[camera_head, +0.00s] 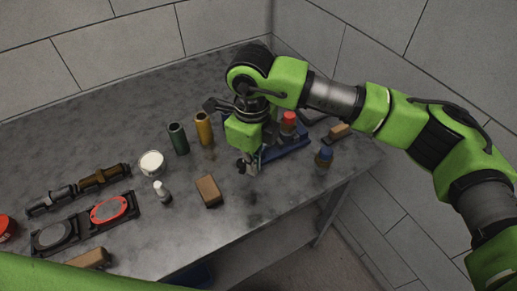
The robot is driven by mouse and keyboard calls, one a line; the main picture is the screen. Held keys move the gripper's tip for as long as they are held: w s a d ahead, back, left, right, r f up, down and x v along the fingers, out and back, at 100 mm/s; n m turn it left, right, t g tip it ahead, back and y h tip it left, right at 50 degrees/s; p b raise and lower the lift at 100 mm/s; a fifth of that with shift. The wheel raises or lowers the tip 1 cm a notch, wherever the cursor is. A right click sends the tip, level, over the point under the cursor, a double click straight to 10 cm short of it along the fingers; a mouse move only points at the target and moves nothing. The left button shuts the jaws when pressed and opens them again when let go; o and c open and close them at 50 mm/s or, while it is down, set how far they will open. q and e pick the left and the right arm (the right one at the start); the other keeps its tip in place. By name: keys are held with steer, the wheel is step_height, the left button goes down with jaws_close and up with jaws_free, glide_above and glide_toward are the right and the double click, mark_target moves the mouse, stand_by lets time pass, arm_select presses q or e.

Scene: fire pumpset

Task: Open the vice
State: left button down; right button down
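The vice (287,150) is a blue body on the right part of the grey workbench, partly hidden behind my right gripper and wrist. My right gripper (248,166) points down at the near left end of the vice, close to a small upright metal part there. Whether the fingers touch that part, and whether they are open or shut, is too small and covered to tell. The opening of the vice's jaws is hidden too. My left gripper is not in view.
Green (178,138) and yellow (203,128) cylinders, a white tin (152,163), a small bottle (162,190) and a brown block (208,190) lie to the left. Walls close the back and right.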

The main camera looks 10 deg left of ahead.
steer(key=shift+w+a+r, duration=0.1)
steer(key=shift+a, duration=0.05)
steer(key=shift+a+b, duration=0.45)
steer(key=shift+a, duration=0.55)
steer(key=shift+a+b, duration=0.45)
steer(key=shift+a, duration=0.65)
steer(key=shift+w+a+b, duration=0.4)
steer(key=shift+w+a, duration=0.1)
steer(key=shift+a, duration=0.35)
